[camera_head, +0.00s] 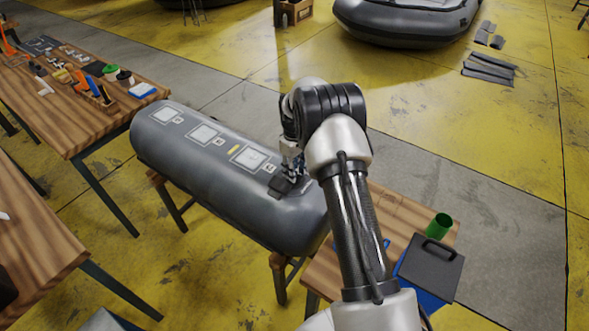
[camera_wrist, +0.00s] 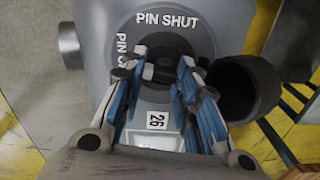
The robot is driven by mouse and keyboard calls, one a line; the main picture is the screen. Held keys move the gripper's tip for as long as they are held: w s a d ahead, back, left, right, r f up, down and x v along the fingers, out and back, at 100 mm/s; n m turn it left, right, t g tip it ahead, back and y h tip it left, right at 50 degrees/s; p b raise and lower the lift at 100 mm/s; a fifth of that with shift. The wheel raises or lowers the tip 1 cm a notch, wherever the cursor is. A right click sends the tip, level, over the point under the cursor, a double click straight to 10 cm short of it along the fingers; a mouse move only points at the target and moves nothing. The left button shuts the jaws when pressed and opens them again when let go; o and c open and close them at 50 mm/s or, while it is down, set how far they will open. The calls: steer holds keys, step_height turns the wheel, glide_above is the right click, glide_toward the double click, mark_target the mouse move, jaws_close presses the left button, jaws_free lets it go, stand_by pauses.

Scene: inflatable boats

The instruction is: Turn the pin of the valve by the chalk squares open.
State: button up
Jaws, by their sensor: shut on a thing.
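In the wrist view the valve (camera_wrist: 187,40) is a round dark grey disc on the grey tube, with "PIN SHUT" printed at the top and "PIN O…" at the left, partly hidden by a finger. My gripper (camera_wrist: 160,72) has its blue-padded fingers closed on the dark pin (camera_wrist: 163,70) at the middle of the disc. The pin's exact direction is hard to tell between the fingers. A white tag reading 26 (camera_wrist: 157,121) sits below it. In the head view my gripper (camera_head: 292,168) is down at the tube (camera_head: 225,195), just right of the row of chalk squares (camera_head: 204,134).
A black cylinder (camera_wrist: 247,87) stands close right of the valve. A tool table (camera_head: 90,120) is at the left. A small table at the right holds a green cup (camera_head: 439,226) and a dark-lidded blue box (camera_head: 430,265). An inflatable boat (camera_head: 400,22) lies on the floor behind.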

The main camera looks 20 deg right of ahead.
steer(key=shift+n, duration=0.8)
steer(key=o, duration=1.1)
steer(key=shift+c, duration=0.2)
step_height(320, 180, up, 12)
